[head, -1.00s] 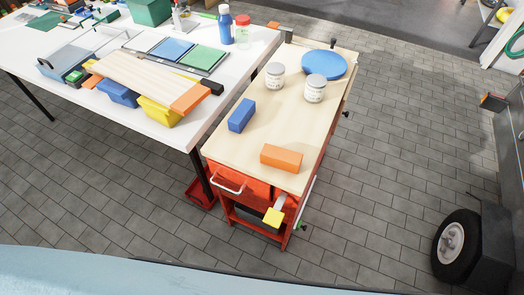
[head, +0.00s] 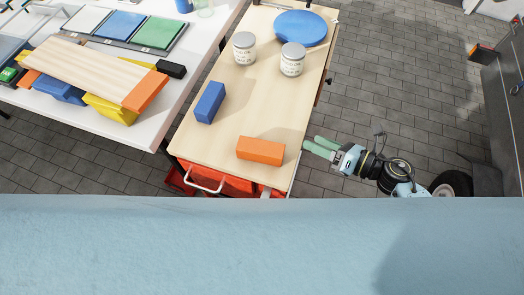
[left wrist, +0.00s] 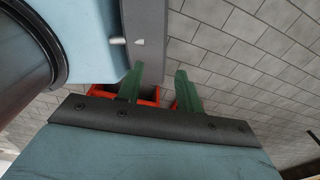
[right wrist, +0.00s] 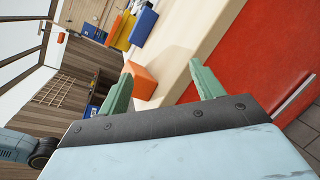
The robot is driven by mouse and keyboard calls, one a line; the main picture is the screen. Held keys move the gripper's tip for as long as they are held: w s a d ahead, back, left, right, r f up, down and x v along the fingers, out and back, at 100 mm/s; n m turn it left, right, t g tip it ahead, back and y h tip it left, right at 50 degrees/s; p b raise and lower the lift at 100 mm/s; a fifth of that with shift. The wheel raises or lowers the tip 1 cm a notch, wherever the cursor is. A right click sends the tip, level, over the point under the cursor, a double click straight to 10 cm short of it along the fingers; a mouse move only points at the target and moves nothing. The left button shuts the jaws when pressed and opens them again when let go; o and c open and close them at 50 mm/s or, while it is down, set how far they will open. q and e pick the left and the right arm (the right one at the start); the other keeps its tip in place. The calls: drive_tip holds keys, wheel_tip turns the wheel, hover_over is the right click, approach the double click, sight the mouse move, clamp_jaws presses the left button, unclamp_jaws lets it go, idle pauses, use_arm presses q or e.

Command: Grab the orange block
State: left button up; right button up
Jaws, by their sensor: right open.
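The orange block (head: 260,150) lies on the wooden workbench top (head: 225,140) near its front right corner. My right gripper (head: 316,147) is open and empty, just off the bench's right edge, to the right of the block and apart from it. In the right wrist view the orange block (right wrist: 142,82) shows beyond and partly behind the left one of the two green fingers (right wrist: 160,85). My left gripper is outside the head view; in the left wrist view its green fingers (left wrist: 157,88) are apart with nothing between them, pointing over the floor and a red part.
A blue block (head: 210,102) lies behind and left of the orange one. Two grey cans (head: 244,48) (head: 292,60) and a blue disc (head: 300,26) stand farther back. A white table (head: 140,128) with boards and bins adjoins at left. Bench space around the orange block is clear.

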sight(264, 150)
drive_tip(key=s+a+r+n+g, duration=0.3)
drive_tip(key=s+r+n+g, duration=0.15)
drive_tip(key=n, duration=0.75)
drive_tip(key=shift+g, duration=0.45)
drive_tip(key=x, duration=0.7)
drive_tip(key=shift+w+a+f+b, duration=0.1)
drive_tip(key=shift+w+a+b, duration=0.1)
drive_tip(key=shift+w+b, duration=0.15)
drive_tip(key=shift+f+x, duration=0.15)
drive_tip(key=shift+x, duration=1.2)
drive_tip(key=shift+f+x, duration=0.15)
drive_tip(key=shift+x, duration=1.25)
use_arm(q)
drive_tip(key=shift+w+d+f, duration=0.1)
drive_tip(key=shift+w+f, duration=0.2)
drive_tip(key=shift+w, duration=0.25)
drive_tip(key=shift+w+d+f, duration=0.1)
drive_tip(key=shift+w+f, duration=0.15)
drive_tip(key=shift+w, duration=0.3)
use_arm(e)
drive_tip(key=shift+d, duration=0.15)
use_arm(q)
drive_tip(key=shift+a, duration=0.15)
use_arm(e)
drive_tip(key=c, duration=0.7)
use_arm(q)
drive_tip(key=shift+w+a, duration=0.1)
drive_tip(key=shift+a, duration=0.35)
use_arm(e)
drive_tip(key=c, duration=0.5)
